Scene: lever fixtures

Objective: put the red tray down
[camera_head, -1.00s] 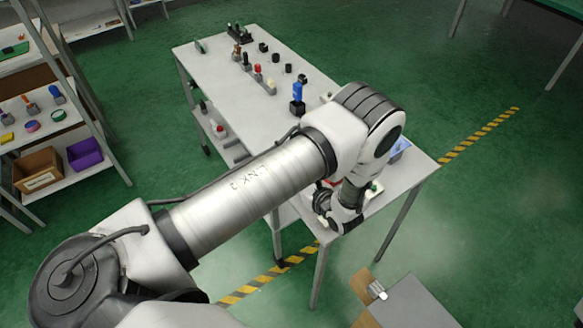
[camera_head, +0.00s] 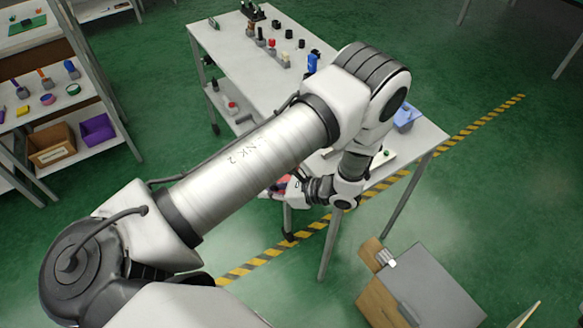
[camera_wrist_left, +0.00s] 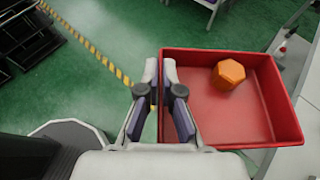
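The red tray (camera_wrist_left: 225,115) fills the right middle of the left wrist view, with an orange hexagonal block (camera_wrist_left: 228,73) lying in it. My left gripper (camera_wrist_left: 163,75) has its fingers on either side of the tray's left wall and is shut on it. The tray is held out beside the white table, over the floor. In the head view my left gripper (camera_head: 280,188) is at the table's near edge; only a little red shows there, and the arm hides most of the tray. My right gripper is not in view.
The white table (camera_head: 240,85) carries several small fixtures, a blue piece (camera_head: 313,62) and a blue container (camera_head: 405,117). A shelf with a cardboard box (camera_head: 52,145) and a purple bin (camera_head: 97,130) stands left. A grey-topped cabinet (camera_head: 430,285) stands front right.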

